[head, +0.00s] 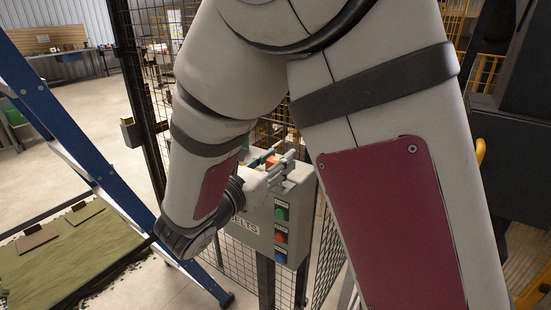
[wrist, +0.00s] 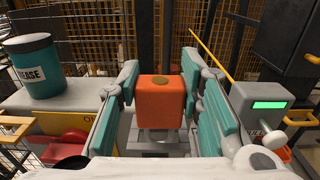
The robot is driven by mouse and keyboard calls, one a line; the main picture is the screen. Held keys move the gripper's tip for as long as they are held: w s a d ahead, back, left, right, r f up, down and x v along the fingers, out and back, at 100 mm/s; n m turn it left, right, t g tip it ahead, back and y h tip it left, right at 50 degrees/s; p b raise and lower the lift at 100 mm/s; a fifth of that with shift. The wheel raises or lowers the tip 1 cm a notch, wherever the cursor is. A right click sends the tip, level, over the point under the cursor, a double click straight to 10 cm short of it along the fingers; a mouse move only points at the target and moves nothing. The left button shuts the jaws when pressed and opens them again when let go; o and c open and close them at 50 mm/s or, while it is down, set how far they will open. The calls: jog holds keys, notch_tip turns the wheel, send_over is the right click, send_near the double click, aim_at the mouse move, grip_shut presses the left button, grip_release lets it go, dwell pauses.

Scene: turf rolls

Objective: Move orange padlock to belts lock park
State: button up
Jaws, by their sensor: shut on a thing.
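The orange padlock (wrist: 160,103) is between the teal finger pads of my gripper (wrist: 161,88) in the wrist view. A brass disc shows on its upper face, and grey metal shows below its body. In the head view, my gripper (head: 276,163) is at the top of a grey control box (head: 262,238) labelled "BELTS", and a small part of the orange padlock (head: 271,160) shows between its fingers. My gripper is shut on the padlock. My arm and fingers hide much of the box top, so I cannot tell whether the padlock touches it. I cannot make out the lock park.
Green and red buttons are on the box front. Wire mesh fencing (head: 228,255) stands around it. A blue ladder (head: 75,150) and a green turf surface (head: 70,252) are at left. The wrist view shows a teal tub (wrist: 36,70) and a device with a green display (wrist: 262,104).

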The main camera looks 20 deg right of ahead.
jog(key=shift+f+b, duration=0.5)
jog(key=shift+f, duration=0.6)
jog(key=o, duration=1.3)
jog(key=v, duration=1.2)
